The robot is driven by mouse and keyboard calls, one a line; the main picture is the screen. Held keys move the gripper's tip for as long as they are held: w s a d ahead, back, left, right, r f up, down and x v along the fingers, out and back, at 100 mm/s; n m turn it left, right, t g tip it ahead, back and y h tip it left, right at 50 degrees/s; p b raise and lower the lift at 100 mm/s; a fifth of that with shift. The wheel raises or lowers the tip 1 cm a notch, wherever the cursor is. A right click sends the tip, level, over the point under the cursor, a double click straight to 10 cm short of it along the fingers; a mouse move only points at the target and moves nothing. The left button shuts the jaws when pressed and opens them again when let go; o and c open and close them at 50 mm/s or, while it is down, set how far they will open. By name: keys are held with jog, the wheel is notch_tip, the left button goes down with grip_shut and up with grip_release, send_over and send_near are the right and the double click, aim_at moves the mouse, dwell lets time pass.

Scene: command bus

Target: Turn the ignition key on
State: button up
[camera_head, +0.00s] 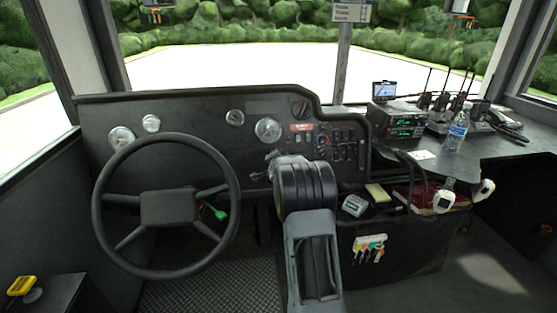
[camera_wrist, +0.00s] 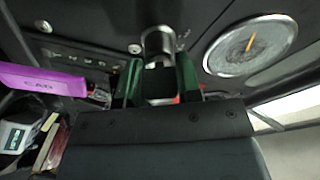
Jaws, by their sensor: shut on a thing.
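The ignition switch shows in the wrist view as a shiny metal cylinder (camera_wrist: 158,42) on the dark dashboard panel. My gripper (camera_wrist: 158,70), with green finger pads, reaches up to it and is shut on the dark ignition key (camera_wrist: 160,84) just in front of the cylinder. Most of the key and its fit in the switch are hidden between the fingers. In the head view my gripper (camera_head: 266,167) is at the dashboard right of the steering wheel, and my arm hides the key and switch.
The steering wheel (camera_head: 166,207) stands left of my arm. A round gauge (camera_wrist: 250,45) is close on the right in the wrist view, and a purple tag (camera_wrist: 40,80) is on the left. A console with radios (camera_head: 396,122) and a water bottle (camera_head: 456,132) lies to the right.

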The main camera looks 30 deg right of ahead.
grip_shut()
